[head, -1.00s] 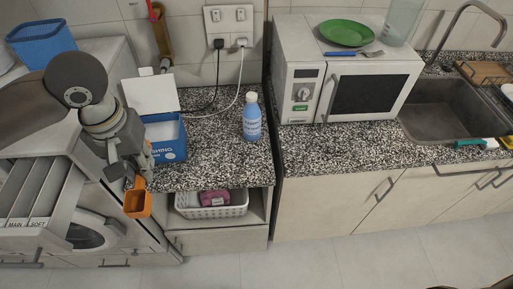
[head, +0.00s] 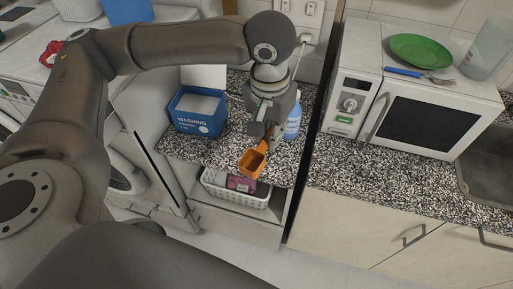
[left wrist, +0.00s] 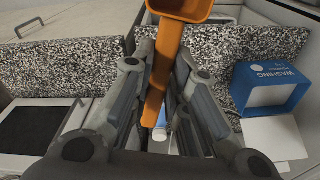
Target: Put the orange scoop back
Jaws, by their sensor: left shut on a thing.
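My left gripper (head: 272,133) is shut on the handle of the orange scoop (head: 252,163). The scoop is held near the front edge of the speckled counter, its cup toward the camera. In the left wrist view the orange handle (left wrist: 163,75) runs between the fingers, with the cup at the top edge. The blue washing powder box (head: 198,121) stands on the counter to the left of the gripper, its white lid raised. The box also shows at the right of the left wrist view (left wrist: 262,75). My right gripper is not in view.
A blue bottle (head: 292,122) stands behind and right of my left gripper, partly hidden. A white basket (head: 235,195) sits on the shelf below. A microwave (head: 420,105) with a green plate (head: 420,50) on top stands at right. The counter before the microwave is clear.

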